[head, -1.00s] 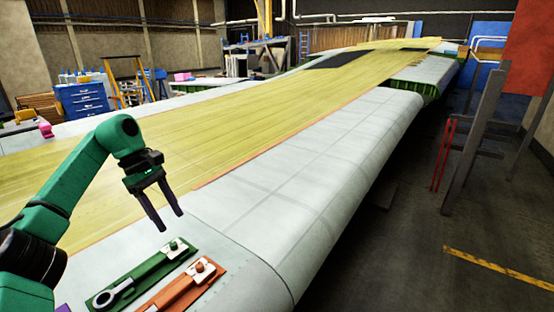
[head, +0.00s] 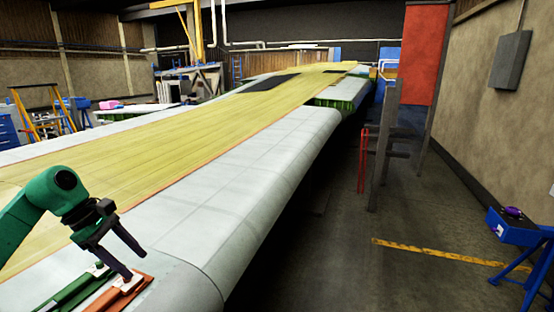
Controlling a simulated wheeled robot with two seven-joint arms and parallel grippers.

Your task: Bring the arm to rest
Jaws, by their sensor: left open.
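My left arm comes in from the left edge, green with a dark gripper. The left gripper (head: 138,264) is open and empty, its two dark fingers apart and pointing down to the right. It hangs in front of the near end of the wing (head: 250,165). In the picture its lower finger overlaps the red tray (head: 128,292); I cannot tell how much height lies between them. My right gripper is not in view.
The long wing with its yellow strip (head: 180,125) fills the middle. A grey stand with red rails (head: 375,165) is on its right. A blue stand (head: 515,228) is at the right edge. The floor between, with a yellow stripe (head: 430,253), is clear.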

